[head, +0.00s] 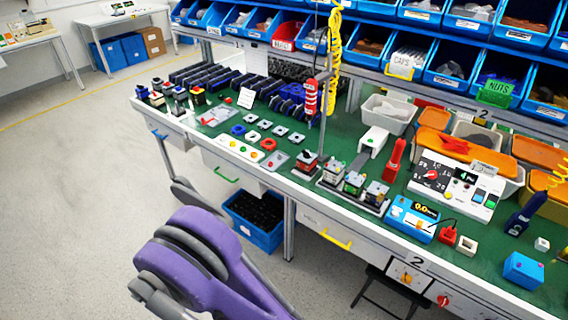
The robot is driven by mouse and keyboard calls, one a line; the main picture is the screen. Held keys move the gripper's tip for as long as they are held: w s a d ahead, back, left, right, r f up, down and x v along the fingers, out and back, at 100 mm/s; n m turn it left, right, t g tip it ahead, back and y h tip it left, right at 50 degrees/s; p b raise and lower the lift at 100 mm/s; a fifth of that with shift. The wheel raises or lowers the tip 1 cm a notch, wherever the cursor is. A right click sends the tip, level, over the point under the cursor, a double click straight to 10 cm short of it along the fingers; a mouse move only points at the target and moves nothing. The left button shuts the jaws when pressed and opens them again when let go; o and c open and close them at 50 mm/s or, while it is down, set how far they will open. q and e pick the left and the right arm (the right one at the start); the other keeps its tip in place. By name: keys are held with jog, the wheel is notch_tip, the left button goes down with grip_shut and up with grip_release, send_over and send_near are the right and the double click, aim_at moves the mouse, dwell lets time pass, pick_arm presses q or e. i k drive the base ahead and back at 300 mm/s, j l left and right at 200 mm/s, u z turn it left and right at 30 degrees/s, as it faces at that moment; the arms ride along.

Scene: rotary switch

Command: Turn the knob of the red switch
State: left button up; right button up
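A small red rotary knob (443,300) is on the front face of the workbench at the bottom right, on a pale plate. To its left is an orange-yellow knob (406,278) on a similar plate. Another red knob (432,174) with a dial scale is on a white control panel (460,180) on the bench top. The pointing direction of the front knobs is too small to tell. Purple and grey links of my own arm fill the lower left. Neither gripper shows, and nothing of mine touches the knobs.
The green-topped workbench (335,172) carries many small parts, with blue bins (445,75) above. A yellow drawer handle (336,239) juts from its front. A dark stool (388,290) stands under the bench below the knobs. A blue crate (254,220) sits beneath. The grey floor at left is clear.

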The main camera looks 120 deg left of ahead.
aim_at(307, 155)
jog(key=u, duration=3.7)
jog(key=i+j+z, duration=0.4)
jog(key=i+j, duration=0.15)
jog(key=i+j+z, duration=0.2)
jog(key=j, duration=0.25)
jog(key=i+j+z, duration=0.2)
jog(key=j, duration=0.2)
